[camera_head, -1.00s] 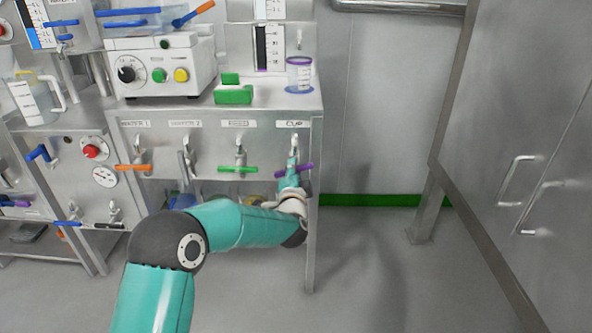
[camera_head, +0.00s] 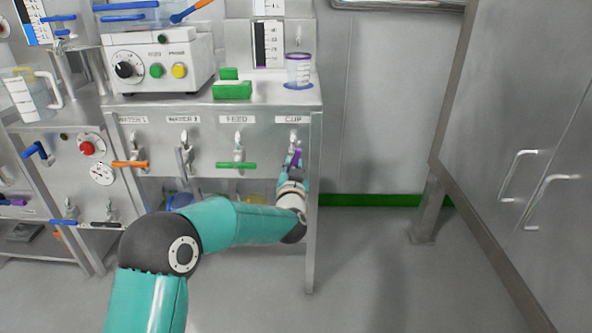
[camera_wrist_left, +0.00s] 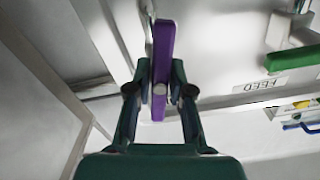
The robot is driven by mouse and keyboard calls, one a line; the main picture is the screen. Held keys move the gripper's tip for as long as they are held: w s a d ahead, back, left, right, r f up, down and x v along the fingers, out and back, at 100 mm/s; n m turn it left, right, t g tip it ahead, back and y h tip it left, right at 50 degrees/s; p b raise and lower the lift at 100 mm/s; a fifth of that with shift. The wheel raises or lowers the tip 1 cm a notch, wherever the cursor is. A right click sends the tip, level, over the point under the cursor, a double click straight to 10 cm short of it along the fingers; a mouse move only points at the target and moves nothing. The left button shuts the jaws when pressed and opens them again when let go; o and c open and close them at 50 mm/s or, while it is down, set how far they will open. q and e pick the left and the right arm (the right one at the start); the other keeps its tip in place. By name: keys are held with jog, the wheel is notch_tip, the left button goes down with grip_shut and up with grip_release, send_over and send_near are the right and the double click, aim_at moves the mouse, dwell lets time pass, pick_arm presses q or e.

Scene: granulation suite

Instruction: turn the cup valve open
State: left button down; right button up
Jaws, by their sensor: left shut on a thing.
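The cup valve has a purple handle (camera_head: 296,160) under the CUP label (camera_head: 293,120), at the right end of the valve panel. In the left wrist view the purple handle (camera_wrist_left: 162,65) runs lengthwise between the fingers. My left gripper (camera_wrist_left: 161,90) is shut on this handle, one finger on each side of it. In the head view my teal left arm reaches across from the lower left, and the gripper (camera_head: 292,170) is small and partly hidden there. The handle now points roughly downward along the pipe, tilted a little. My right gripper is not in view.
The green feed valve handle (camera_head: 236,166) lies crosswise to the left, with the orange handle (camera_head: 130,164) farther left. A purple-rimmed cup (camera_head: 298,70) stands on the bench top by a green block (camera_head: 232,90). The floor to the right is open, up to a metal cabinet (camera_head: 530,120).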

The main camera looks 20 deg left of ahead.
pick_arm(q)
jog(key=shift+d+f+n+b, duration=0.15)
jog(key=shift+n+b, duration=0.15)
jog(key=shift+n, duration=0.45)
jog(key=shift+a+f+n+b, duration=0.1)
jog(key=shift+n+b, duration=0.15)
jog(key=shift+n, duration=0.5)
jog(key=c, duration=1.1)
grip_release()
jog(key=shift+w+f, duration=0.1)
jog(key=shift+o, duration=0.3)
jog(key=shift+r, duration=0.2)
jog(key=v, duration=1.2)
